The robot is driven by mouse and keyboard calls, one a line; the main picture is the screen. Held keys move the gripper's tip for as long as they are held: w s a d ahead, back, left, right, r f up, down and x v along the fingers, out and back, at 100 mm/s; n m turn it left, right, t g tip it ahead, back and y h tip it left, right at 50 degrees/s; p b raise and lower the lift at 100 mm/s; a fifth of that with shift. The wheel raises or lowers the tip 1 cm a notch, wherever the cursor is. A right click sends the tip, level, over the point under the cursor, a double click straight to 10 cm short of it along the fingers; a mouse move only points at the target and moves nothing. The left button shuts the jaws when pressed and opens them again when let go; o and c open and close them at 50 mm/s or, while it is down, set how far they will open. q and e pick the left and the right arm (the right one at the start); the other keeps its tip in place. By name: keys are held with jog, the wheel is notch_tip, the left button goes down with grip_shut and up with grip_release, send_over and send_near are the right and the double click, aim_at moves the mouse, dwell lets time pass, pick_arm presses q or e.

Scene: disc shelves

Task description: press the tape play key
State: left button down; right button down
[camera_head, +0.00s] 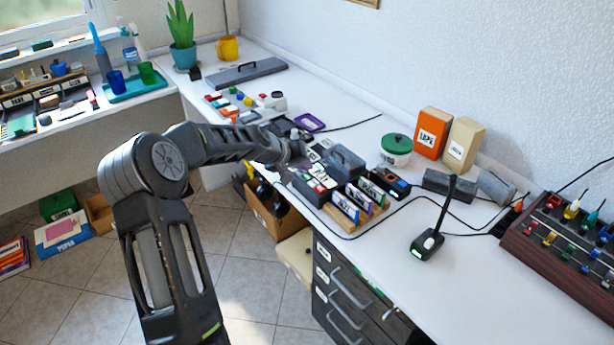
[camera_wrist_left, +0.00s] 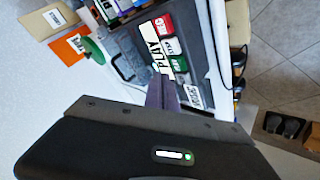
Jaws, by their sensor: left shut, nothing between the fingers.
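The tape recorder (camera_head: 343,160) is a dark grey box with a handle, on the white desk. In the left wrist view its keys run in a row: a red key (camera_wrist_left: 166,24), white-labelled keys and a green key (camera_wrist_left: 181,68). A large white PLAY label (camera_wrist_left: 152,38) stands beside the row. My left gripper (camera_head: 303,166) is at the recorder's near left side. In the left wrist view its fingertips (camera_wrist_left: 162,80) are together, close to the lower end of the PLAY label. I cannot tell whether they touch. My right gripper is not in view.
A wooden rack of labelled cases (camera_head: 352,208) stands just right of the recorder. A green-lidded tub (camera_head: 396,148) and an orange box (camera_head: 432,133) stand behind. A black device with an upright stalk (camera_head: 430,240) and a cable lie right. Drawers (camera_head: 345,290) are below the desk edge.

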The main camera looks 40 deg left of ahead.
aim_at(304, 179)
pick_arm(q)
jog(key=shift+r+p, duration=0.8)
jog(key=shift+r, duration=1.3)
jog(key=shift+s+f, duration=0.1)
